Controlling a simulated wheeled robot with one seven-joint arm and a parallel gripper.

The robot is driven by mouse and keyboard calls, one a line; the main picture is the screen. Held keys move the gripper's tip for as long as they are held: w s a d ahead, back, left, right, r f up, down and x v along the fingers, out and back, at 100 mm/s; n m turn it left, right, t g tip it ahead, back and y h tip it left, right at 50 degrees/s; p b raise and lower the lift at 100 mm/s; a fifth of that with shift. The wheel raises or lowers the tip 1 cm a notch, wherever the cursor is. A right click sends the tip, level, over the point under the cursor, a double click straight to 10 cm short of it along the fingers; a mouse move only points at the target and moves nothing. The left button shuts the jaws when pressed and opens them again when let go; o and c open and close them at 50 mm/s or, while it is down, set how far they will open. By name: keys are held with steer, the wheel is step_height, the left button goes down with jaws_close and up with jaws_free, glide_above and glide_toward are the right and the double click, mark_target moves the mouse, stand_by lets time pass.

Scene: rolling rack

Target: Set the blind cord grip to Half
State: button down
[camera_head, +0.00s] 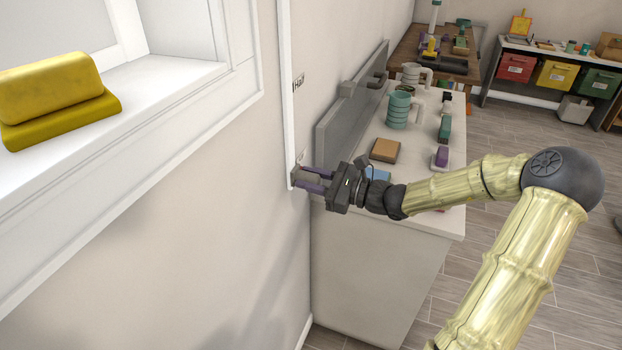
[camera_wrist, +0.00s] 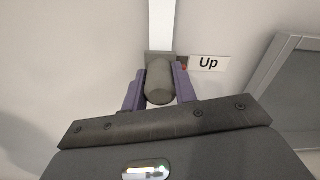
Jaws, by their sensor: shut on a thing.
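The blind cord grip (camera_wrist: 160,82) is a dark grey rounded knob on a white vertical track (camera_head: 289,105) on the wall; the track also shows in the wrist view (camera_wrist: 161,25). My gripper (camera_head: 310,181) is shut on the grip, its purple fingers on both sides of it, at the lower end of the track. An "Up" label (camera_wrist: 208,63) is just right of the grip in the wrist view. A "Half" label (camera_head: 299,81) is higher on the track in the head view. The grip is partly hidden by the fingers in the head view.
A window sill with a yellow block (camera_head: 55,95) is at the left. A white counter (camera_head: 452,215) with a grey panel (camera_head: 345,115), teal mug (camera_head: 398,110) and brown block (camera_head: 385,150) stands close behind my gripper. The wall above the grip along the track is clear.

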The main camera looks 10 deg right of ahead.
step_height(320, 180, up, 20)
steer(key=p, duration=1.6)
steer(key=shift+p, duration=0.4)
steer(key=c, duration=1.1)
jaws_free()
steer(key=b+v, duration=0.2)
steer(key=v, duration=1.5)
steer(key=shift+d, duration=0.15)
steer(key=shift+s, duration=0.1)
